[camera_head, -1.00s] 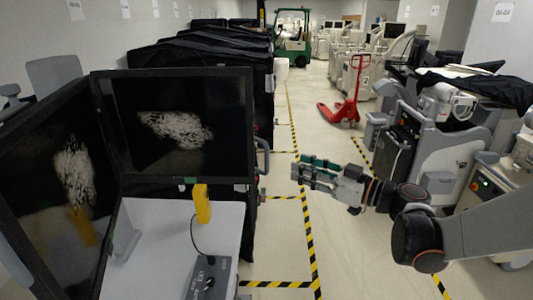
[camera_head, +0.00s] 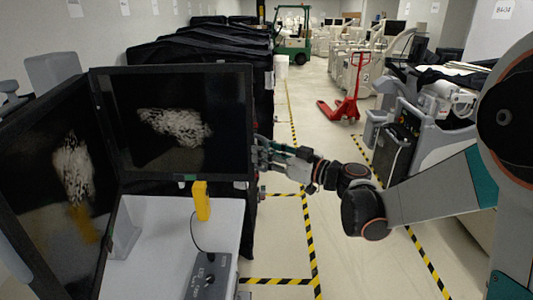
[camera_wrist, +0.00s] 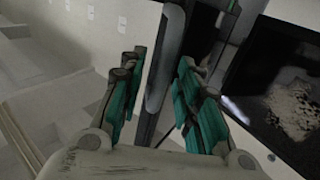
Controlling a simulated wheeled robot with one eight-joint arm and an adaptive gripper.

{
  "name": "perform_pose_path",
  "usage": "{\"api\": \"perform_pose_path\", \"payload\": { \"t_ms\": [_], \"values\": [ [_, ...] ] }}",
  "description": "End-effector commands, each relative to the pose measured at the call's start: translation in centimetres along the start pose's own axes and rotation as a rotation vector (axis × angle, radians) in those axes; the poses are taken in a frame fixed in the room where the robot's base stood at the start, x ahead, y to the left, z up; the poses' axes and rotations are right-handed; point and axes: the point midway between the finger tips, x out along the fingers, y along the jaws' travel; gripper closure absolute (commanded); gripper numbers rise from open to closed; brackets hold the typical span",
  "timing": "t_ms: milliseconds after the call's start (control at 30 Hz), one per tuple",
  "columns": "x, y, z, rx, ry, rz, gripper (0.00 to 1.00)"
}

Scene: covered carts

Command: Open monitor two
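Two black-framed monitors stand at the left, hinged close together at an angle. The right-hand monitor (camera_head: 180,120) faces me and shows a white speckled shape; the left-hand monitor (camera_head: 60,190) is turned sideways. No label tells which is monitor two. My gripper (camera_head: 260,152) is at the right edge of the right-hand monitor. In the wrist view, my gripper (camera_wrist: 158,85) is open, its green-padded fingers on either side of a grey bar and dark frame edge. A dark screen with a white speckled shape (camera_wrist: 295,105) shows at the right there. Whether the fingers touch the edge is unclear.
A white cart top (camera_head: 170,235) with a yellow handheld piece (camera_head: 202,200) and a grey control box (camera_head: 211,275) lies below the monitors. Black-covered carts (camera_head: 205,75) stand behind. A red pallet jack (camera_head: 345,103) stands in the aisle, whose floor is otherwise open.

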Motion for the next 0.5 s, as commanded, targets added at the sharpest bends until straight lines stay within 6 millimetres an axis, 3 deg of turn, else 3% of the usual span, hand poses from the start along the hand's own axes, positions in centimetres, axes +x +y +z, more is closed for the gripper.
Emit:
{"api": "perform_pose_path", "payload": {
  "t_ms": [67, 233, 500],
  "values": [
    [-0.01, 0.0, 0.0, 0.0, 0.0, 0.0, 0.69],
    [-0.02, 0.0, 0.0, 0.0, 0.0, 0.0, 1.0],
    [0.03, 0.14, 0.0, 0.0, 0.0, -0.002, 1.0]
  ]
}}
